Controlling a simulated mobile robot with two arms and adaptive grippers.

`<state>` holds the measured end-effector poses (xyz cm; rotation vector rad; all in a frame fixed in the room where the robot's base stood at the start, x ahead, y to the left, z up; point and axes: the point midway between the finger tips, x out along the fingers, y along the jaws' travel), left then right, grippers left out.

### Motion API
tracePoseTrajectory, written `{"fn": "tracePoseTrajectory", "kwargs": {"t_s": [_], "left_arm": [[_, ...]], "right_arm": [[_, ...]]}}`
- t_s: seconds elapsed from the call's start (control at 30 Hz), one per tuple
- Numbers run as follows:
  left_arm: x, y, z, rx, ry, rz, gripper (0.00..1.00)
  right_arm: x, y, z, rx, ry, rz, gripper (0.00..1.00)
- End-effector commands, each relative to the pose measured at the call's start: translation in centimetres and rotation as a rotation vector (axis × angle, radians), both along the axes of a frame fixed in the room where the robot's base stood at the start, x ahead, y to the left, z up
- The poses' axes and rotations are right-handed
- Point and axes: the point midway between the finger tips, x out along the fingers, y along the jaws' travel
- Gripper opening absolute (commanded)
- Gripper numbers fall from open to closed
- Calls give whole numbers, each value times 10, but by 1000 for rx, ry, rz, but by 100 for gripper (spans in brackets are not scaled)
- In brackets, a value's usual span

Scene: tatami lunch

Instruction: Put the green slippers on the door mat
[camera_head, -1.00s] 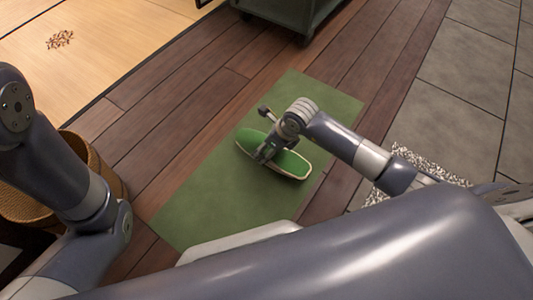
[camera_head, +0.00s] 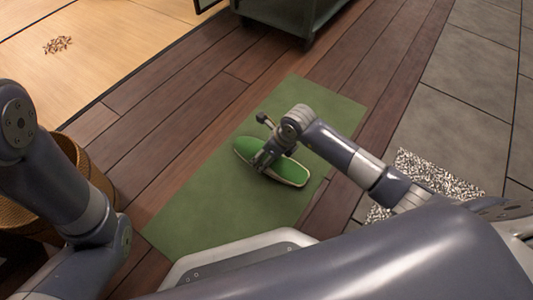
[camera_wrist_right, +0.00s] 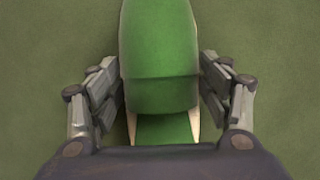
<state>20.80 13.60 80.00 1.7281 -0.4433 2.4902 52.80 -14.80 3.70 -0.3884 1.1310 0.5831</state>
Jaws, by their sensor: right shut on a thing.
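One green slipper (camera_head: 288,171) with a pale sole edge shows over the green mat (camera_head: 190,213) on the wooden floor. My right gripper (camera_head: 263,159) is shut on the slipper across its middle. In the right wrist view the slipper (camera_wrist_right: 160,45) lies lengthwise between the two fingers, with plain green mat around it. I cannot tell whether the slipper touches the mat or hangs just above it. A second slipper is not visible. A speckled grey-white mat (camera_head: 440,175) lies on the stone floor to the right, partly hidden by my right arm. My left gripper is out of view.
A woven basket (camera_head: 95,178) stands at the left behind my left arm. A dark green cart (camera_head: 290,15) stands at the top. Tatami (camera_head: 110,40) lies at the upper left. Grey stone tiles (camera_head: 450,110) at the right and the wooden boards around the green mat are mostly clear.

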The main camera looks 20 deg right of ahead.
Motion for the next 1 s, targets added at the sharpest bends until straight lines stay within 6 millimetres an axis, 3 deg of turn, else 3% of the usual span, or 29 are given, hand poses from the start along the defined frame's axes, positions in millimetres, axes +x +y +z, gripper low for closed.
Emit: {"fn": "tracePoseTrajectory", "kwargs": {"t_s": [0.03,0.1,0.57,1.0], "left_arm": [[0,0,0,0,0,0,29],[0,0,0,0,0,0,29],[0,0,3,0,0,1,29],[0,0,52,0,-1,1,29]], "right_arm": [[0,0,-1,-1,1,0,78],[0,0,-1,-1,1,0,91],[-1,-1,4,0,0,0,91],[-19,-16,65,-2,0,1,91]]}}
